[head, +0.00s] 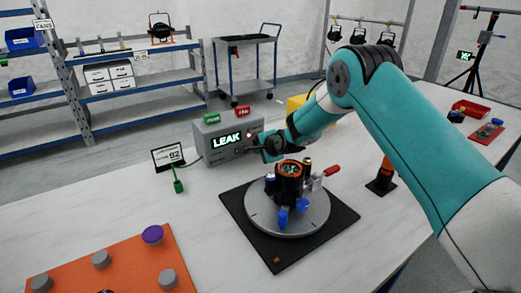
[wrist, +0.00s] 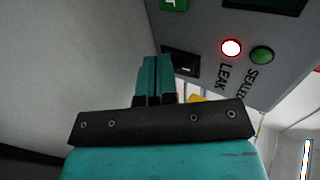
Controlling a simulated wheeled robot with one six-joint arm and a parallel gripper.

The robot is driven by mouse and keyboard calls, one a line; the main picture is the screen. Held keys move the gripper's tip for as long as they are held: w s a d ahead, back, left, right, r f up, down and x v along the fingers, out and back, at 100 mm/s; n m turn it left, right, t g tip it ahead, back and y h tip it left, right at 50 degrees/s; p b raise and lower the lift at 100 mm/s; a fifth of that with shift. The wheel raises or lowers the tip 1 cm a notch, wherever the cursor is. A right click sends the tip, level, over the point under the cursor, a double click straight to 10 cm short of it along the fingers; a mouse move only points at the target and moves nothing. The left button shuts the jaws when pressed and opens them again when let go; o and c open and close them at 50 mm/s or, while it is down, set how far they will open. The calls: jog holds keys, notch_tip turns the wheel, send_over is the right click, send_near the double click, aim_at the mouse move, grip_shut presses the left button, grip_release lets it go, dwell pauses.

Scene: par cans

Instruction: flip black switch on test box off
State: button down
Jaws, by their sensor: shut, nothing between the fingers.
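The test box (head: 213,156) is a grey box on the white table, and its screen reads LEAK. In the wrist view its face (wrist: 212,25) fills the upper right. The black switch (wrist: 186,63) sits in a dark plate there, partly hidden by my fingers. My gripper (wrist: 155,60) is shut and empty, its tips at the left side of the switch; I cannot tell whether they touch it. In the head view my gripper (head: 252,141) is at the box's right front, and the switch is hidden. A lit red lamp (wrist: 231,47) is marked LEAK, beside a green SEALED lamp (wrist: 262,55).
A round fixture (head: 300,219) with a black and orange part stands on a black mat (head: 243,222) in front of the box. A small display (head: 168,155) is left of the box. An orange board (head: 127,265) with knobs lies front left.

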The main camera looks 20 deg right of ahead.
jog(key=shift+w+f+b, duration=0.1)
jog(key=shift+f+b, duration=0.2)
jog(key=shift+b, duration=0.4)
jog(key=shift+r+t, duration=0.25)
jog(key=shift+t, duration=0.05)
jog(key=shift+r+p, duration=0.65)
jog(key=shift+r, duration=0.25)
